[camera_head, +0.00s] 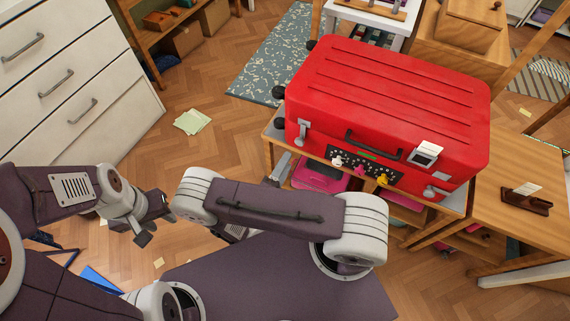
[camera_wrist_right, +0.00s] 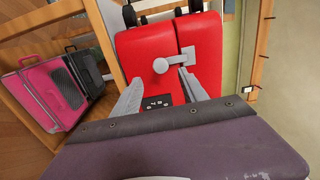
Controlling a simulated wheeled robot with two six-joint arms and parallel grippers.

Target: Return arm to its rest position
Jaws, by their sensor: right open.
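My right gripper (camera_wrist_right: 163,75) is open and empty in the right wrist view. Its two grey fingers point at the end of the red suitcase (camera_wrist_right: 205,40), near a metal latch (camera_wrist_right: 161,65). In the head view the right gripper (camera_head: 279,169) shows only partly beside the suitcase's left end, behind my own arm. The red suitcase (camera_head: 385,105) lies closed on a wooden table. My left gripper (camera_head: 152,222) is low at the left, over the floor, away from the suitcase. Its finger gap is unclear.
A pink case (camera_head: 318,177) stands under the suitcase; it also shows in the right wrist view (camera_wrist_right: 45,95). A white drawer unit (camera_head: 75,80) is at left. Another wooden table (camera_head: 520,170) stands at right. Papers (camera_head: 192,121) lie on open floor. A patterned rug (camera_head: 265,65) lies behind.

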